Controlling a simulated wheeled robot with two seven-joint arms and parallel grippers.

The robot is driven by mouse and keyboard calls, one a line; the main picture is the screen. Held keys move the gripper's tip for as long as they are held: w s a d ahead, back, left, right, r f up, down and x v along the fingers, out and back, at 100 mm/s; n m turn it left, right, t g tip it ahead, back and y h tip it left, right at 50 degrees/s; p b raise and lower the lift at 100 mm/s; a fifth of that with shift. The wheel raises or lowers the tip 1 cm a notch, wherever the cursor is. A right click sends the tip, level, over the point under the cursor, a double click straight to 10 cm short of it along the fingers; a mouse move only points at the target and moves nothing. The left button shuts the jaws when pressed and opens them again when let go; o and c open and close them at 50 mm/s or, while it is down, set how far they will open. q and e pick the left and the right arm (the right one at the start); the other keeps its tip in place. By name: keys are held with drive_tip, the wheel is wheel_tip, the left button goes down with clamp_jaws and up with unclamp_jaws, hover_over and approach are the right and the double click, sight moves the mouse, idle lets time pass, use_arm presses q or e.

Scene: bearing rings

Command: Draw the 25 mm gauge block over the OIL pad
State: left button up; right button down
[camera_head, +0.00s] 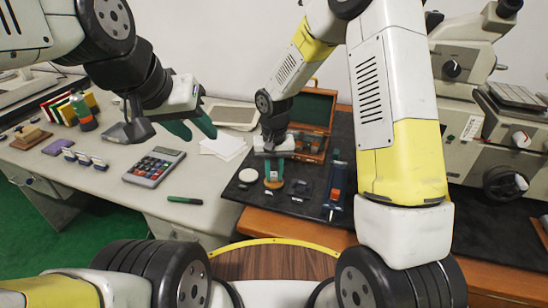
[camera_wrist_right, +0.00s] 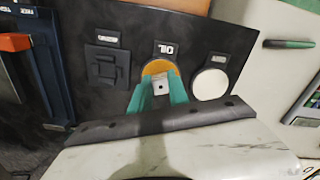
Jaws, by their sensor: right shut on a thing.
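My right gripper (camera_head: 274,172) points down at the dark mat, and its green fingers (camera_wrist_right: 159,95) also show in the right wrist view. It is shut on a small light grey gauge block (camera_wrist_right: 161,85), mostly hidden between the fingers. The round amber OIL pad (camera_wrist_right: 157,67) lies under the fingertips, beside its OIL label (camera_wrist_right: 165,48); the pad shows in the head view (camera_head: 274,185) too. The block overlaps the pad, but I cannot tell whether they touch. My left gripper (camera_head: 193,127) is open and empty above the pale table.
A white round pad (camera_wrist_right: 210,84) and a dark square holder (camera_wrist_right: 107,66) flank the OIL pad. A blue tool with an orange part (camera_head: 336,178) lies to the right. An open wooden case (camera_head: 312,107) stands behind. A calculator (camera_head: 154,167) is on the pale table.

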drive_tip(key=shift+f, duration=0.2)
drive_tip(key=shift+w, duration=0.15)
idle(0.3)
drive_tip(key=shift+w+d, duration=0.2)
drive_tip(key=shift+w, duration=0.15)
idle(0.3)
drive_tip(key=shift+s+a, duration=0.1)
drive_tip(key=shift+s, duration=0.05)
idle(0.4)
drive_tip(key=shift+s+a, duration=0.25)
drive_tip(key=shift+s, duration=0.6)
idle(0.4)
drive_tip(key=shift+w, duration=0.15)
drive_tip(key=shift+w+d, duration=0.35)
drive_tip(key=shift+w, duration=0.55)
